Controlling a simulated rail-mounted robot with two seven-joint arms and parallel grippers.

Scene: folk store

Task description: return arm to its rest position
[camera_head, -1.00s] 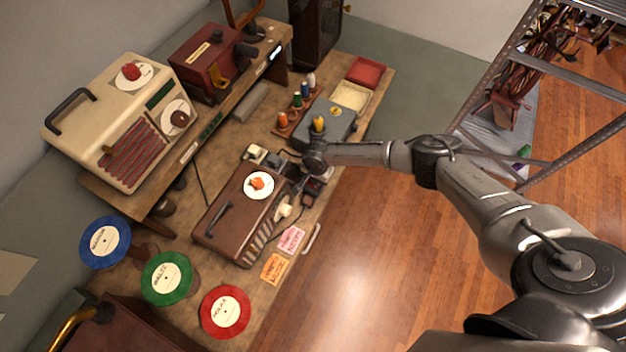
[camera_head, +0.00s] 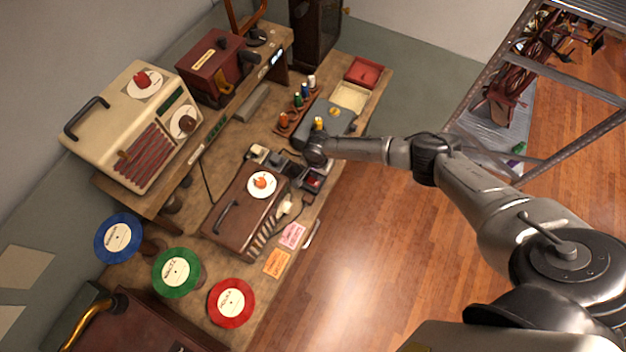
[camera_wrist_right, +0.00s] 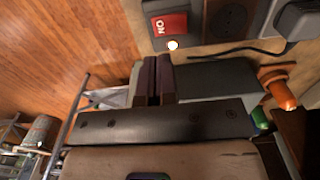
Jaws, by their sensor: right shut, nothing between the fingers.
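My right arm (camera_head: 375,150) reaches in from the right over the workbench, and its wrist is beside the grey box (camera_head: 340,122). My right gripper is shut and empty; its closed fingers (camera_wrist_right: 157,68) show in the wrist view, just below a red ON switch (camera_wrist_right: 170,24) in that picture. I cannot tell from the wrist view whether the fingertips touch anything. The red switch also shows in the head view (camera_head: 313,181), just below the wrist. My left gripper is not in view.
A brown record player case (camera_head: 235,225) sits left of the wrist. Blue, green and red records (camera_head: 231,302) stand along the lower left. A cream radio-like player (camera_head: 120,105) is at upper left. A metal rack (camera_head: 500,80) stands right; open wooden floor (camera_head: 370,260) lies between.

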